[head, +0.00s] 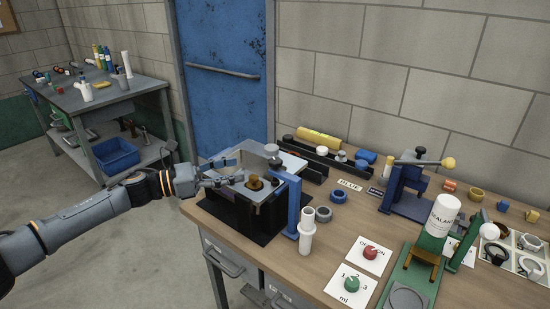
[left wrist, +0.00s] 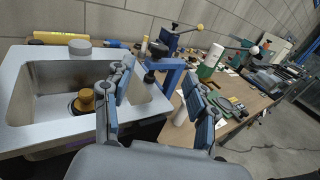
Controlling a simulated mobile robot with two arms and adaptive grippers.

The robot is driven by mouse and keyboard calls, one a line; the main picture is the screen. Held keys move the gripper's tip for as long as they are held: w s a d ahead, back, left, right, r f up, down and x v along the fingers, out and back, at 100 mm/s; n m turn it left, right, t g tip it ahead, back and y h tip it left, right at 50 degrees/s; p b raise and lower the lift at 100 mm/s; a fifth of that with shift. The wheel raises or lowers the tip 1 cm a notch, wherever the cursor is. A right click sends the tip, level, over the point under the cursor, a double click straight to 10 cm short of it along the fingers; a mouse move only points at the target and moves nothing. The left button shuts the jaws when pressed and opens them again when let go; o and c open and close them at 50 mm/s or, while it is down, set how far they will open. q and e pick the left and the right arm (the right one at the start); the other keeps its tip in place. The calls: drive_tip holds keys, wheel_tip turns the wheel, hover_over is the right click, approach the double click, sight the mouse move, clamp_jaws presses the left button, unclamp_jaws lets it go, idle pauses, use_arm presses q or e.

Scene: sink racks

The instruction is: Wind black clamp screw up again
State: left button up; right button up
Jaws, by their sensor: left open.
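A blue clamp (head: 293,204) stands at the right front of the sink unit (head: 262,217). A black knob (left wrist: 150,77), which looks like the clamp screw, sits by the clamp's blue arm (left wrist: 172,77) in the left wrist view. In the head view a dark knob (head: 275,162) shows near the clamp top. My left gripper (head: 229,181) is over the left side of the sink. In the left wrist view its fingers (left wrist: 158,74) are open, apart and empty, with the black knob beyond them. I cannot tell how far the screw is wound. My right gripper is out of view.
A brown-orange plug (head: 255,183) sits in the basin. A white pipe piece (head: 306,232) and blue ring (head: 339,196) stand right of the clamp. A blue vise (head: 405,188) and white sealant bottle (head: 441,215) are farther right.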

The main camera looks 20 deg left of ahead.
sight(275, 160)
use_arm(q)
drive_tip(key=p+x, duration=0.3)
drive_tip(key=x, duration=0.8)
drive_tip(key=shift+w+r, duration=0.15)
drive_tip(key=shift+w+d, duration=0.25)
drive_tip(key=shift+d, duration=0.1)
drive_tip(key=c, duration=1.2)
